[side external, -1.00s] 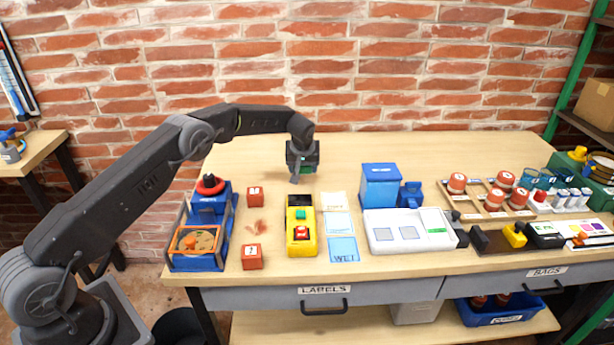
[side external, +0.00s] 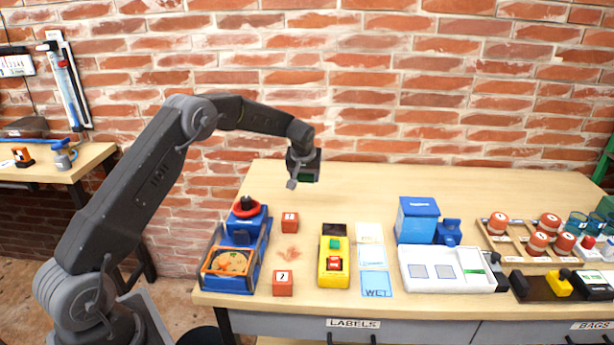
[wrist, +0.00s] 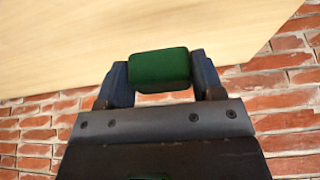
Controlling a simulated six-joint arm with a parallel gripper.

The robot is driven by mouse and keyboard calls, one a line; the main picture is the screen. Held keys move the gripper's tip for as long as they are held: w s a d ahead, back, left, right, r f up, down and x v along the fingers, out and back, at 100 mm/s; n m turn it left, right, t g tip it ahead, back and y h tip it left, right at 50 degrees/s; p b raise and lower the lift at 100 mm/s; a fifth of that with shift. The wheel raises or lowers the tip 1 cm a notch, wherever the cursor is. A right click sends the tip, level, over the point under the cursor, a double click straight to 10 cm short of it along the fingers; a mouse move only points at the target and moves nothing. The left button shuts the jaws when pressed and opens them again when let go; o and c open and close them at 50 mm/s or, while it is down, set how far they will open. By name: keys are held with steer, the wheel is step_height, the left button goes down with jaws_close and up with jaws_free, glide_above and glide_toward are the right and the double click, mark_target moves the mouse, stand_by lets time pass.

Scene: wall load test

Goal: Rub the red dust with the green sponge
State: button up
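The green sponge (wrist: 160,70) sits between the two fingers of my gripper (wrist: 160,78) in the wrist view, touching both. In the side view my gripper (side external: 304,178) hangs in the air above the back left of the bench, with the dark green sponge (side external: 307,178) just visible under it. The red dust (side external: 289,254) is a small faint reddish patch on the bench top, between two red numbered blocks. My gripper is well above the dust and further back. The dust is not in the wrist view.
Red blocks (side external: 290,222) and (side external: 283,283) stand behind and in front of the dust. A blue tray unit (side external: 263,268) is at its left and a yellow button box (side external: 333,262) at its right. The back of the bench (side external: 380,190) is clear; a brick wall stands behind.

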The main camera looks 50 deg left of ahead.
steer(key=shift+c, duration=1.4)
glide_above(294, 245)
steer(key=s, duration=0.1)
step_height(294, 245, down, 3)
steer(key=shift+s+d+f, duration=0.1)
steer(key=shift+s+f, duration=0.05)
steer(key=shift+f, duration=1.75)
steer(key=shift+s+f, duration=0.1)
steer(key=shift+f, duration=1.75)
steer(key=shift+s+d+f, duration=0.1)
steer(key=shift+d+f, duration=0.05)
steer(key=shift+s+d+f, duration=0.15)
steer(key=shift+s+d, duration=0.4)
steer(key=shift+s, duration=0.05)
steer(key=shift+s+d, duration=2.1)
steer(key=shift+w+a, duration=2.9)
steer(key=shift+w, duration=0.05)
steer(key=shift+s+d, duration=0.1)
steer(key=shift+d, duration=0.6)
steer(key=shift+s+d, duration=2.4)
steer(key=shift+s, duration=0.1)
steer(key=shift+w+a, duration=2.75)
step_height(294, 245, up, 2)
steer(key=shift+w+r, duration=0.1)
steer(key=shift+r, duration=3)
